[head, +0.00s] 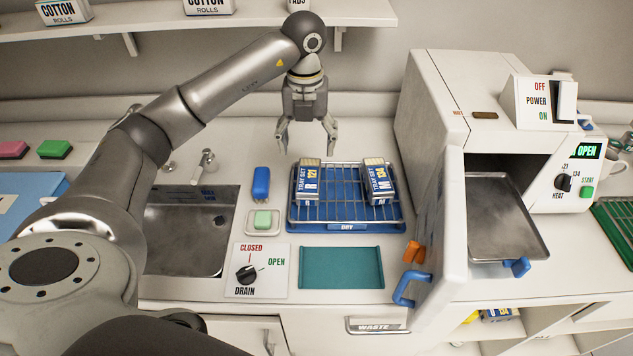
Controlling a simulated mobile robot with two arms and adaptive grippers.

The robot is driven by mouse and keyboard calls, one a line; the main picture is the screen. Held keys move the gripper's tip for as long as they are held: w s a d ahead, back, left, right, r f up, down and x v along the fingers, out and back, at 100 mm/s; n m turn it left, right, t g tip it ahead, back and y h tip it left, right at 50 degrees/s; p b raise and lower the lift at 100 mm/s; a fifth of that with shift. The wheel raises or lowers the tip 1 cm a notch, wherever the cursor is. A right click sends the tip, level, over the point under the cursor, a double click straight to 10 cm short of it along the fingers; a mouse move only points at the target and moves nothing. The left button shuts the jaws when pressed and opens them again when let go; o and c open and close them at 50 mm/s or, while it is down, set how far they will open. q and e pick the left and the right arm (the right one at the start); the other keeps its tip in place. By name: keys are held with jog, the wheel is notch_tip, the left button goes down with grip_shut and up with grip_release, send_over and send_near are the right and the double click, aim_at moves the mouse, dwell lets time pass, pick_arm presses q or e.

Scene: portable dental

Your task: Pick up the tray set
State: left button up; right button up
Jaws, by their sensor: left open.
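Two tray sets stand on a wire rack over a blue tray marked DRY (346,222). The left tray set, labelled R 121 (308,184), stands at the rack's left side. The right tray set, labelled M 134 (379,183), stands at the rack's right side. My left gripper (307,148) hangs above the back left of the rack, pointing down. Its fingers are spread and empty, above and behind the R 121 set. I cannot tell from this view whether it touches anything. My right gripper is out of view.
A white sterilizer with an open door (455,240) stands right of the rack, a metal tray (503,220) inside it. A sink (190,235) lies left. A teal mat (341,268), a drain panel (258,271), green soap (262,219) and a blue brush (261,184) are near the rack.

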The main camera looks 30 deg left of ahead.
pick_arm(q)
jog(key=f, duration=0.1)
send_over(309, 175)
notch_tip(309, 175, down, 6)
jog(key=shift+s+d+r+p, duration=0.1)
jog(key=shift+s+d+p, duration=0.05)
jog(key=shift+p, duration=0.25)
jog(key=f+p, duration=0.1)
jog(key=f, duration=0.1)
jog(key=f+p, duration=0.1)
jog(key=f, duration=0.1)
jog(key=shift+a+f, duration=0.2)
jog(key=shift+f, duration=0.2)
jog(key=shift+w+f, duration=0.2)
jog(key=shift+f, duration=0.2)
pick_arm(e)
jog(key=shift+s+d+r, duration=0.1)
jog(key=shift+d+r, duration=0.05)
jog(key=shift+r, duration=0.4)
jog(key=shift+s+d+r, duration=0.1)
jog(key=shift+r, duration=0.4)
pick_arm(q)
jog(key=shift+c, duration=0.2)
jog(key=c, duration=1.2)
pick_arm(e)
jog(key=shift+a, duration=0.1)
